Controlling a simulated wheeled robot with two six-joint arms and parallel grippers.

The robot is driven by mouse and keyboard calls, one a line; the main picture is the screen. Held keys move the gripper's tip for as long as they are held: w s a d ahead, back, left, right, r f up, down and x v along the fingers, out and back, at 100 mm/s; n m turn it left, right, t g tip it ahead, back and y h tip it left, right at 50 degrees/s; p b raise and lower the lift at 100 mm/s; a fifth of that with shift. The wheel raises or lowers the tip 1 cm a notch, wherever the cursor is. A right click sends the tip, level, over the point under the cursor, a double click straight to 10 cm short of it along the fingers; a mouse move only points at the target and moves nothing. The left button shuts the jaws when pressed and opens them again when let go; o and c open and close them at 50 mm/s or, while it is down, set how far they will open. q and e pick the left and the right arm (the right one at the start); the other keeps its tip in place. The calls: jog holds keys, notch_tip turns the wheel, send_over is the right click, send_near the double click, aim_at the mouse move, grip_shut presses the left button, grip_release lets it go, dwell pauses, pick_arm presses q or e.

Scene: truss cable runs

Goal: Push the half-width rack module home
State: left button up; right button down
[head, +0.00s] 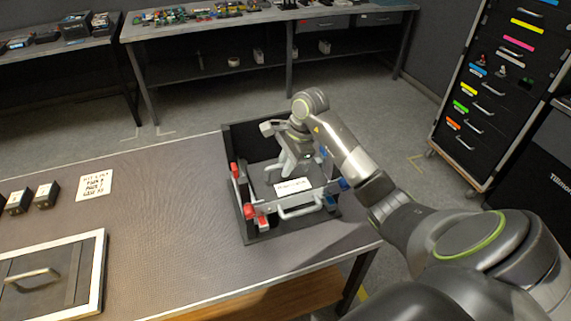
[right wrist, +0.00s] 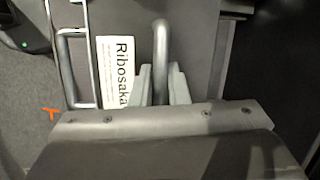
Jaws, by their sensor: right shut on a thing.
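The half-width rack module (head: 318,180) sits in a black open-topped case (head: 240,137) on the workbench. It carries a white label (head: 292,186), which reads "Ribosaka" in the right wrist view (right wrist: 115,72). A silver front handle (head: 299,211) shows at the case's near side. My right gripper (head: 287,172) reaches down into the case. In the right wrist view its pale fingers (right wrist: 160,88) are shut on a grey bar handle (right wrist: 162,42) beside the label. The module's seating depth is hidden. My left gripper is not in view.
Red pieces (head: 249,211) and blue pieces (head: 344,184) stand at the case's sides. A white note (head: 96,185), small black blocks (head: 45,195) and a framed panel with handle (head: 88,270) lie to the left. The bench between is clear. A drawer cabinet (head: 490,85) stands at right.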

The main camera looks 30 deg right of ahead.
jog(key=c, duration=1.3)
grip_release()
jog(key=b+v, duration=0.1)
jog(key=v, duration=0.5)
jog(key=shift+d+r, duration=0.2)
jog(key=shift+r, duration=0.1)
jog(key=p+v, duration=0.6)
jog(key=v, duration=0.4)
jog(key=shift+s+r, duration=0.2)
jog(key=shift+r, duration=0.15)
